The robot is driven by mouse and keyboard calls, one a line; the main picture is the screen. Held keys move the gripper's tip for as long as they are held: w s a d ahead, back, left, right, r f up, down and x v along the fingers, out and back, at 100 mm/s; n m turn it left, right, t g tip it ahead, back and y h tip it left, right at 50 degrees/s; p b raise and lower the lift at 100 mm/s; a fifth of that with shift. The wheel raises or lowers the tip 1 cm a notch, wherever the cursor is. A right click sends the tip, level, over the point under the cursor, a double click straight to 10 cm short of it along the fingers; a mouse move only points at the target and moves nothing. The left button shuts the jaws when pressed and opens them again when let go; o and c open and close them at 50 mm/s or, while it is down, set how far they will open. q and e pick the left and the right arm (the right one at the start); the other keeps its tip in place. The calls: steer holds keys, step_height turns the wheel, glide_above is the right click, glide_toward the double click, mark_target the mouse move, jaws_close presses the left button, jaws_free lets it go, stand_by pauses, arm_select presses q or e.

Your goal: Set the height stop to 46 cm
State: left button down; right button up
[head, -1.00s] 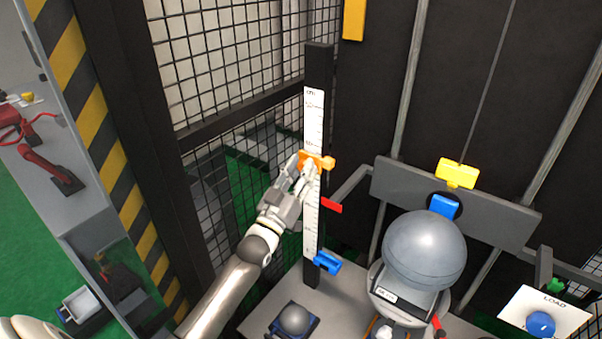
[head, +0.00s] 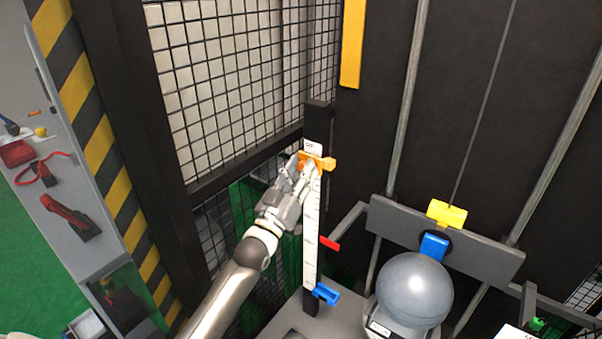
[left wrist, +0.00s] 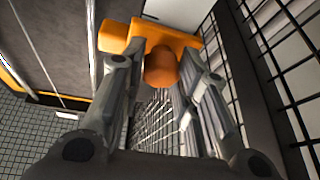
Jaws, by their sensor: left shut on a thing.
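The height stop is an orange slider (head: 322,162) on a white cm scale (head: 311,235), fixed to a black upright post (head: 318,118). It sits close below the cm label at the scale's top. The figures are too small to read and the gripper covers part of the scale. My left gripper (head: 303,172) is shut on the orange slider from the left. In the left wrist view, the slider's round orange knob (left wrist: 161,66) is between the two fingers. My right gripper is not in view.
A red pointer (head: 330,244) and a blue clamp (head: 326,293) are lower on the post. A helmeted grey headform (head: 415,288) hangs to the right below a yellow block (head: 446,213). Wire mesh (head: 225,80) stands behind my left arm.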

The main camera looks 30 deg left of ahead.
arm_select(q)
steer(key=c, duration=1.1)
jaws_free()
steer(key=v, duration=1.2)
steer(key=shift+f, duration=0.1)
